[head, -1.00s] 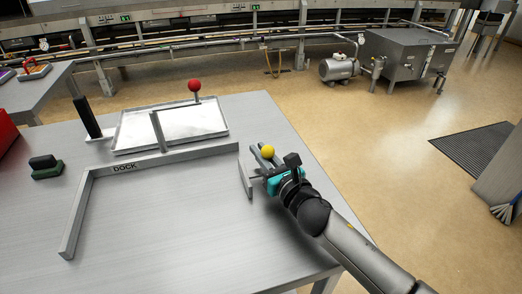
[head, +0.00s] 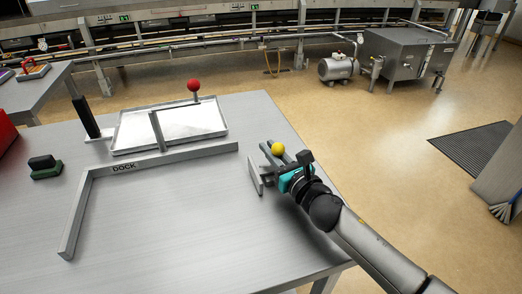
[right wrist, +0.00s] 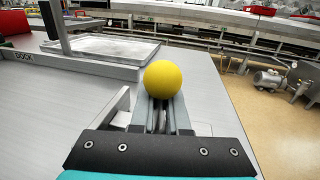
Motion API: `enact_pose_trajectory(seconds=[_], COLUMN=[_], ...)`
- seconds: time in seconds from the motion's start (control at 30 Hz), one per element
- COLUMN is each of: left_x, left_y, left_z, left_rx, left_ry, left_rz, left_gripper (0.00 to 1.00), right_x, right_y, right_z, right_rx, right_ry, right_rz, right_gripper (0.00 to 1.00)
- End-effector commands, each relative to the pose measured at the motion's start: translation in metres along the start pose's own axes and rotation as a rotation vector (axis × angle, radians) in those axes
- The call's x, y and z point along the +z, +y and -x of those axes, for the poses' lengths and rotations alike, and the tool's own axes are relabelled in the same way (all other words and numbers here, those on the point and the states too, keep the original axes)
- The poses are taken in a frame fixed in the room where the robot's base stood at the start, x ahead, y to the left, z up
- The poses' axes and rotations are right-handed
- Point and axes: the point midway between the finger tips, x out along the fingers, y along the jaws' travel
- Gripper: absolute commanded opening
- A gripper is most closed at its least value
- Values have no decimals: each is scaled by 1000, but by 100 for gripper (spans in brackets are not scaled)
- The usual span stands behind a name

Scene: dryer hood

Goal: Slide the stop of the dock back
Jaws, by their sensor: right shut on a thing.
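The dock (head: 155,163) is a grey metal frame marked DOCK on the table. The stop (head: 255,178) is a flat grey plate with a yellow ball knob (head: 278,149), to the right of the dock's frame and apart from it. My right gripper (head: 272,158) is shut on the stop at its yellow knob. In the right wrist view the yellow knob (right wrist: 163,79) sits between the fingertips, and part of the stop (right wrist: 118,108) shows to the left. My left gripper is not in view.
A shallow tray (head: 222,129) stands behind the dock, near a post with a red ball (head: 194,85). A black upright handle (head: 86,117) and a dark green block (head: 45,168) are at the left. The tabletop inside the dock is clear.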

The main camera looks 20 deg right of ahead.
Motion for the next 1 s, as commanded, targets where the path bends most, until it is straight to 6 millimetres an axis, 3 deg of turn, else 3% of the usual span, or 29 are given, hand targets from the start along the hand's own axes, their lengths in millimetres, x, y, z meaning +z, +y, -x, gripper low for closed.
enact_pose_trajectory(seconds=[0.03, 0.13, 0.43, 0.47, 0.77, 1.0], left_x=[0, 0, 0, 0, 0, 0], left_y=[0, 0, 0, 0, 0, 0], left_z=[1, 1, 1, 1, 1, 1], left_rx=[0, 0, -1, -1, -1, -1], left_ry=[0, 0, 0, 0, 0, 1], left_rz=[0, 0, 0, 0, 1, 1], left_gripper=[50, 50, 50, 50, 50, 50], right_x=[10, 11, 11, 11, 11, 9], right_y=[-10, -21, -24, -24, -23, -23], right_z=[0, 2, 2, 2, 2, 3], right_rx=[0, 1, 0, -1, 1, 2], right_ry=[-19, -19, -18, -18, -18, -16], right_rz=[8, 6, 4, 5, 3, 2], right_gripper=[0, 0, 0, 14, 48, 48])
